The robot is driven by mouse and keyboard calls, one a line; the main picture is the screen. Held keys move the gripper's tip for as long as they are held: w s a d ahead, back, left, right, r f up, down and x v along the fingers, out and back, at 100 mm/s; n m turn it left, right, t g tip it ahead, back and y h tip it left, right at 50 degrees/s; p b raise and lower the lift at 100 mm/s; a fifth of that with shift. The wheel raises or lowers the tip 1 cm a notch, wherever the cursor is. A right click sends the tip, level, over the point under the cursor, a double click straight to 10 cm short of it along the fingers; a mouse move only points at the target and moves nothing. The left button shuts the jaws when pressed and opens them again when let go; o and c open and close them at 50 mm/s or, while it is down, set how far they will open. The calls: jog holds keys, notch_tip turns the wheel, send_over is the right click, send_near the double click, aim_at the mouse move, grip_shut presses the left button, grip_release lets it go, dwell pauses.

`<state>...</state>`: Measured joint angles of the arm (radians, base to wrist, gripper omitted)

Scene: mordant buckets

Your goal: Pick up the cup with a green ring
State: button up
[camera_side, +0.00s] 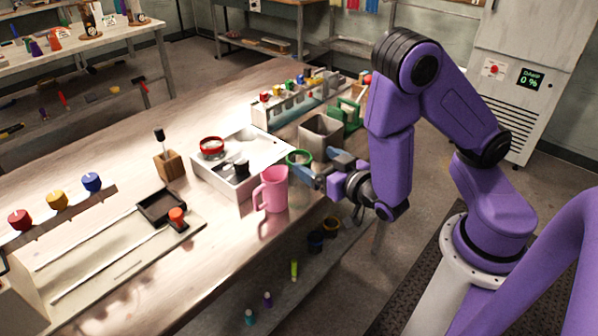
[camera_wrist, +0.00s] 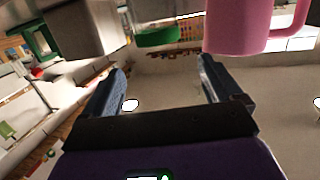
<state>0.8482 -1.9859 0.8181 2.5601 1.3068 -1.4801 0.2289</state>
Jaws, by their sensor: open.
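The cup with a green ring (camera_side: 299,157) stands at the table's near edge, between a pink mug and a grey square container.
The pink mug (camera_side: 273,190) stands close to the left, and the grey container (camera_side: 321,131) close to the right. A green holder (camera_side: 346,116) stands farther right.

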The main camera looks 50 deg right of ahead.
notch_tip(320, 180, down, 6)
jog(key=shift+f, duration=0.1)
jog(key=shift+x, duration=3.75)
jog(key=c, duration=1.1)
jog(key=shift+r, duration=0.2)
